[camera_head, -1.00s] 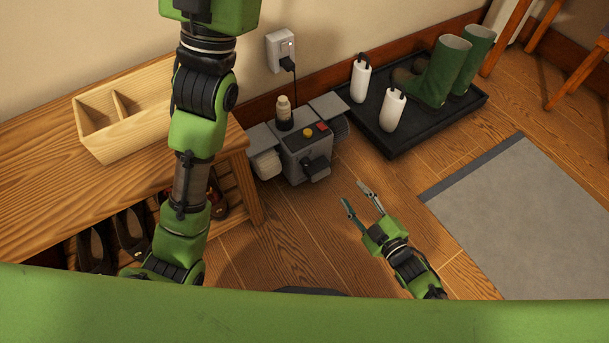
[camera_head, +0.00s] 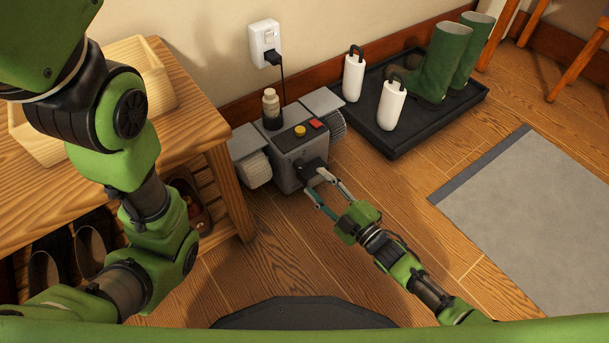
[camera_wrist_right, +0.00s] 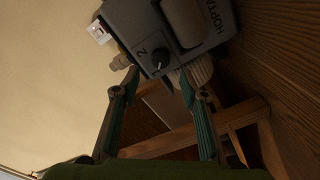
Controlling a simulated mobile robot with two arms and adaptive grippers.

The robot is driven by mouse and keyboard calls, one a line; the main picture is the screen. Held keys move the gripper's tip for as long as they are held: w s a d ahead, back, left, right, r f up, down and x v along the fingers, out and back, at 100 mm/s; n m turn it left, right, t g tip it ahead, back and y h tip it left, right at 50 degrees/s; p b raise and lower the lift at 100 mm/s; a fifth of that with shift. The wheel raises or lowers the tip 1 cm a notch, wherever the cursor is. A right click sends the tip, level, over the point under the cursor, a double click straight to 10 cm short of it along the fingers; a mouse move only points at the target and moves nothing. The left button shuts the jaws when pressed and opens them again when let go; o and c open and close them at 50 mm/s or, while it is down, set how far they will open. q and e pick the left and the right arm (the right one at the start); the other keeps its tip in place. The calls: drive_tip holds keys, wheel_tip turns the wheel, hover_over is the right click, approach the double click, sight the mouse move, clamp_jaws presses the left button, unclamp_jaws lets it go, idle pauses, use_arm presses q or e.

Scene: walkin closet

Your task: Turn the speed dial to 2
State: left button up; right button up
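The grey shoe-polishing machine (camera_head: 290,165) stands on the floor against the wall, beside the wooden bench. In the right wrist view, its grey body (camera_wrist_right: 215,50) shows a round black speed dial (camera_wrist_right: 159,60) with a "2" printed beside it. The dial's pointer setting is too small to read. My right gripper (camera_head: 314,183) is open at the machine's lower front. In the right wrist view, its two fingers (camera_wrist_right: 157,75) are spread with the dial between and just beyond the tips; contact cannot be told. My left arm shows at the left, but its gripper is out of view.
The machine carries a bottle (camera_head: 271,105), a yellow button (camera_head: 300,131) and a red switch (camera_head: 316,124). A wall outlet (camera_head: 265,40) holds its plug. The bench (camera_head: 200,125) stands left; a black boot tray (camera_head: 400,145) and grey mat (camera_head: 540,220) lie right.

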sight(302, 168)
drive_tip(key=b+x, duration=0.2)
drive_tip(key=x, duration=0.2)
drive_tip(key=shift+w+a+f, duration=0.15)
drive_tip(key=shift+w+a, duration=0.15)
drive_tip(key=shift+b+x, duration=0.4)
drive_tip(key=shift+x, duration=0.4)
drive_tip(key=c, duration=1.1)
